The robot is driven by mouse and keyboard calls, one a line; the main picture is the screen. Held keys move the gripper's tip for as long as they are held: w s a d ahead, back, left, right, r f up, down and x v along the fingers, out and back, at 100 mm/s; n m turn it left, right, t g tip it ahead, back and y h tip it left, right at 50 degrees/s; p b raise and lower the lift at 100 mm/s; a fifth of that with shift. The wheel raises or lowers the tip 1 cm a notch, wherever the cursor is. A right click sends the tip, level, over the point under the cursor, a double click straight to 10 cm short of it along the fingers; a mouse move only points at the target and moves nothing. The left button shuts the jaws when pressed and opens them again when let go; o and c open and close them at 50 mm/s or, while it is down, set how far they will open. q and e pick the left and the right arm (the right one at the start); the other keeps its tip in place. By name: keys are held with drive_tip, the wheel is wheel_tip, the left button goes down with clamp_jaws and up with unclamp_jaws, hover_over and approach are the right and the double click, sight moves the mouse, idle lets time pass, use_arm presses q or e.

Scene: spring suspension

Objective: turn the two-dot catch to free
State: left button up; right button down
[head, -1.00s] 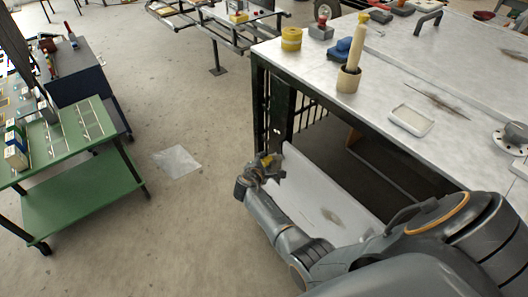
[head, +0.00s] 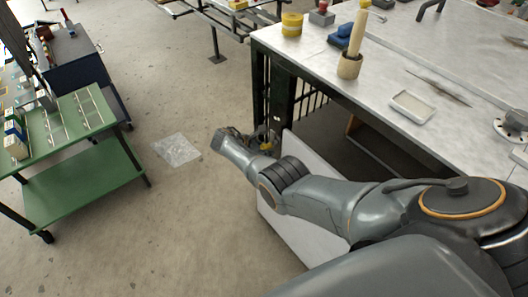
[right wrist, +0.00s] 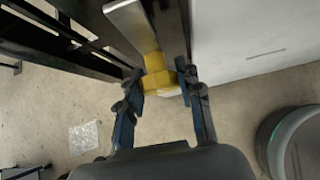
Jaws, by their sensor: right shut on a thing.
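A yellow catch (right wrist: 158,75) sits on a metal plate by the dark bench frame, beside the white panel (right wrist: 240,35). My right gripper (right wrist: 163,84) is shut on it, one finger on each side. In the head view my right gripper (head: 262,140) is at the bench's near left leg, and the catch is only a small yellow patch between the fingers. No dots can be made out on the catch, and I cannot tell its turned position. My left gripper is not in view.
The metal-topped bench (head: 385,75) stands at the right, with a white tray (head: 412,106) and a pot (head: 349,66) on it. A green cart (head: 85,190) is at the left. A clear sheet (head: 177,150) lies on the open floor between.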

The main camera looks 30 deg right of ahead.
drive_tip(key=shift+g, duration=0.3)
idle(0.4)
drive_tip(key=c, duration=0.9)
unclamp_jaws()
drive_tip(key=shift+o, duration=0.2)
drive_tip(key=v, duration=1.2)
drive_tip(key=shift+s+f, duration=0.1)
drive_tip(key=shift+f, duration=0.05)
